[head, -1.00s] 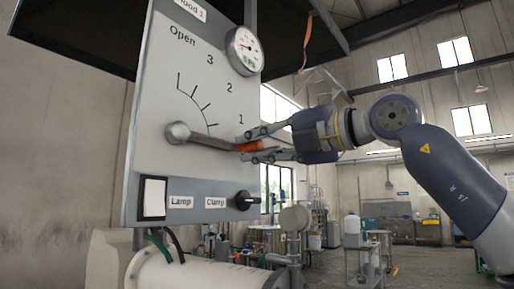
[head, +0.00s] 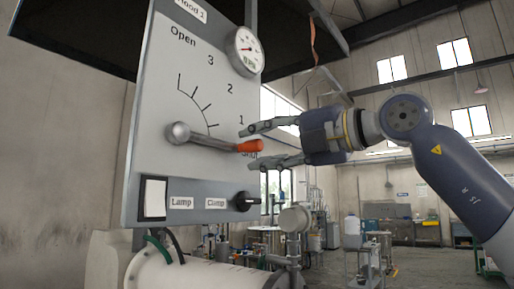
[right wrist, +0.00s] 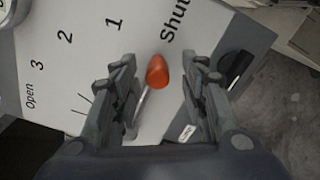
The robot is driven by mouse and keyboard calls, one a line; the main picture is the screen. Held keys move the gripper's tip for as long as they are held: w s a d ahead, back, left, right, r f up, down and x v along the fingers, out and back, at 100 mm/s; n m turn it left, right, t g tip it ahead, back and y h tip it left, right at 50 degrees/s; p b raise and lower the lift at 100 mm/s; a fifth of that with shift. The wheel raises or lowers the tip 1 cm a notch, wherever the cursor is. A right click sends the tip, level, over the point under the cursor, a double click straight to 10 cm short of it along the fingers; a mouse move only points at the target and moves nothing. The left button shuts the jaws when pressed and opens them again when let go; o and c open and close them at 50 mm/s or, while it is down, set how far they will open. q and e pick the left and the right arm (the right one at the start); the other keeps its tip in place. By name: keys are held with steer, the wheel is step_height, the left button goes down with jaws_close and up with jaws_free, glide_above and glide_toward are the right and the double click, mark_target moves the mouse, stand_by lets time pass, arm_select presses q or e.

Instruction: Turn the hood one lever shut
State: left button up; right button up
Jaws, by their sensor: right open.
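The hood one lever (head: 212,141) is a grey bar on a round pivot, with an orange grip (head: 250,146) at its free end. It points right and slightly down on the panel (head: 150,100), close to the "Shut" mark, which the grip partly covers in the head view. My right gripper (head: 252,148) is open, one finger above and one below the orange grip, with gaps to both. In the right wrist view the orange grip (right wrist: 157,72) shows between the spread fingers (right wrist: 164,75), apart from both. My left gripper is not in view.
The panel also carries a gauge (head: 245,51), a black clamp knob (head: 244,201) below the lever, and a white lamp switch (head: 154,197). A pale horizontal cylinder (head: 195,274) lies under the panel. The hall behind my right arm is open.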

steer(key=v, duration=1)
steer(key=shift+s+d, duration=0.2)
steer(key=shift+d, duration=0.15)
steer(key=shift+f, duration=0.1)
